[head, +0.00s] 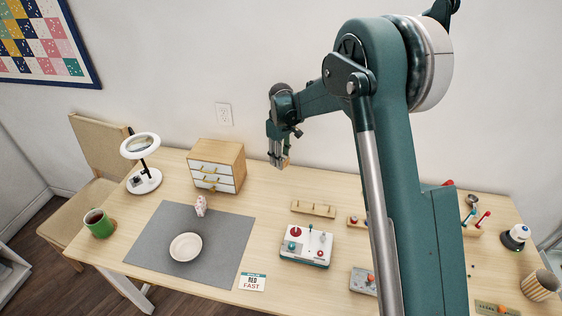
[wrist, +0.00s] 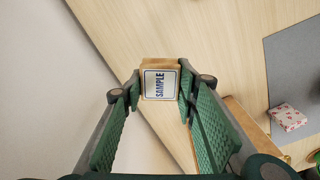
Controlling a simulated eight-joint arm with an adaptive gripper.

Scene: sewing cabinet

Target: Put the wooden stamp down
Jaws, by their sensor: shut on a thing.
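My gripper (wrist: 160,92) is shut on the wooden stamp (wrist: 172,64), with one green finger on each side of it. The stamp is a light wooden block with a white, blue-edged label reading SAMPLE on the end facing the wrist camera. In the head view my gripper (head: 277,161) points down at the back of the table, near the wall and right of the small drawer cabinet. Only a small bit of the stamp (head: 287,161) shows there at the fingertips. The table surface appears beyond the stamp in the wrist view; the gap beneath it is hard to judge.
The drawer cabinet (head: 229,156) stands to the left. A grey mat (head: 150,245) bears a white bowl (head: 186,247) and a small patterned object (head: 201,205). A slotted wooden strip (head: 313,209) and a control box (head: 306,247) lie in front. Bare table (head: 265,195) lies between cabinet and strip.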

